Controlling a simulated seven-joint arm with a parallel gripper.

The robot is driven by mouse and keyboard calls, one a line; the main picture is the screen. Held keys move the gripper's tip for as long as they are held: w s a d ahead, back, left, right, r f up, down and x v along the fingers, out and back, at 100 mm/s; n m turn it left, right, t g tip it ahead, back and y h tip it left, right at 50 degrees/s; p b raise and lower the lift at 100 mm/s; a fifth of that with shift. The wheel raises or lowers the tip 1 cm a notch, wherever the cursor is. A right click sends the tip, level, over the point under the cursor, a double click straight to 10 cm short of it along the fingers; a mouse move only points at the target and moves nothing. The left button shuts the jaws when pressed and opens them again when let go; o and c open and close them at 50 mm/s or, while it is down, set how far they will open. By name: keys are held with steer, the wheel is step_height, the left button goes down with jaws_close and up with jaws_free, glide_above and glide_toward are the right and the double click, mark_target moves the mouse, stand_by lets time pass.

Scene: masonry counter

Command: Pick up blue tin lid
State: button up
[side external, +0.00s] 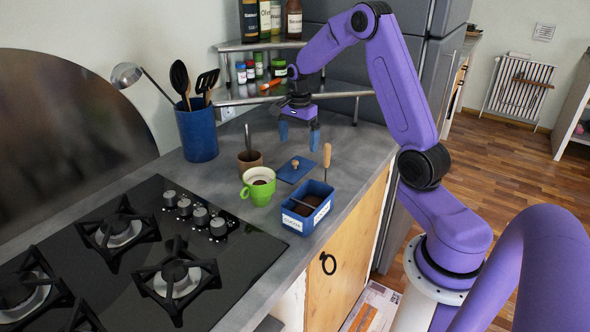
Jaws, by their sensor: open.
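The blue tin lid (288,175) is a flat blue square with a small wooden knob (295,163). It lies on the grey counter behind the open blue tin (295,223), which holds dark brown contents. My gripper (299,138) points down above and behind the lid, with its two blue fingers apart. Nothing shows between the fingers, and they look clear of the lid.
A green cup (259,190) and a brown pot (250,159) with a thin handle stand left of the lid. A wooden-handled tool (327,157) stands upright to its right. A blue utensil holder (197,133), a gas hob (130,262) and a bottle shelf (262,44) stand around.

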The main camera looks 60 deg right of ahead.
mark_target(298, 166)
steer(key=shift+a+f, duration=0.15)
steer(key=shift+f, duration=3.5)
steer(key=c, duration=0.8)
steer(key=shift+r, duration=0.2)
step_height(298, 166, up, 19)
steer(key=s+a+n, duration=0.6)
steer(key=s+a, duration=0.7)
steer(key=a, duration=0.2)
step_height(298, 166, down, 12)
steer(key=shift+s+a, duration=0.35)
